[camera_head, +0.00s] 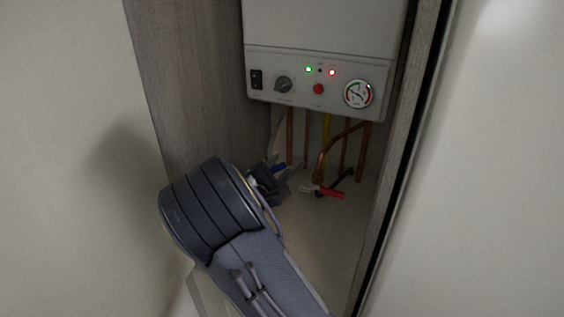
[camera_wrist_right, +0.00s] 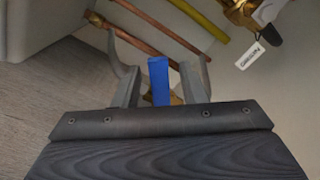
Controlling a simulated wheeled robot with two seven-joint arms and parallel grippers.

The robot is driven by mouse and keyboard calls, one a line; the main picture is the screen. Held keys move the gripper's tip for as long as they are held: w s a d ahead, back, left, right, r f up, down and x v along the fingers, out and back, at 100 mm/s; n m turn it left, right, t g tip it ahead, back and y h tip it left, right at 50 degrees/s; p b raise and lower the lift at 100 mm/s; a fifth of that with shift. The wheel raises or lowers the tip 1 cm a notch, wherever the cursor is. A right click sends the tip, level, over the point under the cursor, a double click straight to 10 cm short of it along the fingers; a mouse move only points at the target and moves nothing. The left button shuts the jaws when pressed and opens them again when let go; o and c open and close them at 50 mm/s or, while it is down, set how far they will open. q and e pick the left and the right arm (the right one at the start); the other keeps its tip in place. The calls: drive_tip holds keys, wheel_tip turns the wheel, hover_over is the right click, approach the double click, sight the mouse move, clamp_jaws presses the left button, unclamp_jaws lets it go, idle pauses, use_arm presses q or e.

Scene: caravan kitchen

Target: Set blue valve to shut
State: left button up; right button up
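The blue valve handle (camera_wrist_right: 158,80) stands between the two fingers of my right gripper (camera_wrist_right: 163,84) in the right wrist view. A narrow gap shows on each side of it, so the gripper looks open around the handle. In the head view a little of the blue handle (camera_head: 280,168) shows beside my right gripper (camera_head: 281,178), below the boiler. My wrist and gripper hide much of the valve body, though some brass shows behind the handle in the wrist view. My left gripper is not in view.
The white boiler (camera_head: 318,75) hangs above, with copper pipes (camera_head: 290,138) and a yellow pipe (camera_head: 326,140) coming down. A red handle (camera_head: 328,193) and a black handle (camera_head: 342,180) are close on the right. A white label (camera_wrist_right: 252,57) hangs nearby. Cupboard walls bound both sides.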

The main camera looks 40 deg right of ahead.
drive_tip(key=shift+x, duration=1.25)
clamp_jaws()
